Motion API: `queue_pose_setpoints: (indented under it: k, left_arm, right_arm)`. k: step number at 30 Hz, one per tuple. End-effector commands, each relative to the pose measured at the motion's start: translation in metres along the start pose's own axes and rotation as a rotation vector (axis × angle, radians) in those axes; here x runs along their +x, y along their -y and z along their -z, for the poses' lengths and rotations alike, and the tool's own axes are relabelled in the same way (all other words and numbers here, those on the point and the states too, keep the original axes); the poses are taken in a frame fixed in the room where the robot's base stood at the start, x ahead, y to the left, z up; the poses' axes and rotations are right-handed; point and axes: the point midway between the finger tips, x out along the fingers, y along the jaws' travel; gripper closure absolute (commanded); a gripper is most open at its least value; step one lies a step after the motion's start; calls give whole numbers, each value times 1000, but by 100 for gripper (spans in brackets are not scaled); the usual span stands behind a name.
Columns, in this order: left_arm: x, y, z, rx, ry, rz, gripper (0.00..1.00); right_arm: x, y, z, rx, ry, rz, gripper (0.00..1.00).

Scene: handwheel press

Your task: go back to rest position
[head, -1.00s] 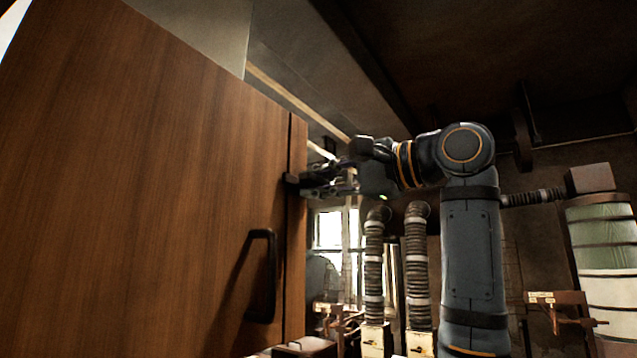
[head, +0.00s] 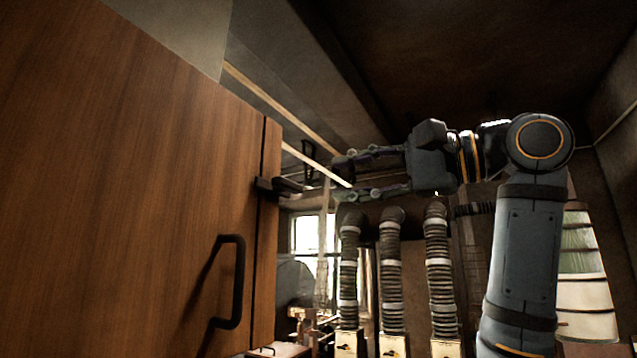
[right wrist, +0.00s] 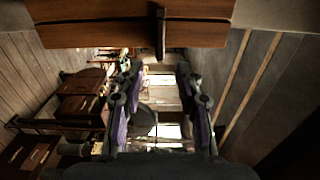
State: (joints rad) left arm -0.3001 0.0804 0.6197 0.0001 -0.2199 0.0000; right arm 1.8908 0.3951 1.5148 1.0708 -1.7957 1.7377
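My right gripper (head: 347,178) is in the middle of the head view, pointing left, with its two fingers apart and nothing between them. In the right wrist view, its fingers (right wrist: 157,80) also stand wide apart and empty. A gap shows between the fingertips and the dark handle (head: 278,187) at the edge of a large wooden panel (head: 120,190). The handle (right wrist: 161,33) also shows beyond the fingers at the top of the right wrist view. My left gripper is out of view.
The wooden panel fills the left of the head view and carries a second black handle (head: 231,280). Several ribbed hoses (head: 392,270) stand below my right gripper. A banded green and white container (head: 585,290) stands behind my right arm at right. Wooden drawers (right wrist: 80,95) show in the right wrist view.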

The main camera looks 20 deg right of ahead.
Motion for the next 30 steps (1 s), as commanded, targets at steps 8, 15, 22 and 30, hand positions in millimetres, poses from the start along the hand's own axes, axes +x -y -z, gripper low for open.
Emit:
queue_pose_setpoints:
  k: [8,15,22,30]
  left_arm:
    - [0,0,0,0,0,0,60]
    - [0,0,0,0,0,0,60]
    - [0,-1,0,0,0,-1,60]
    - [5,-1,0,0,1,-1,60]
  right_arm:
    - [-14,0,0,-1,1,0,64]
    - [-14,0,0,-1,1,0,64]
    - [-9,-3,3,3,0,-4,64]
    - [104,-95,107,62,-66,-91,64]
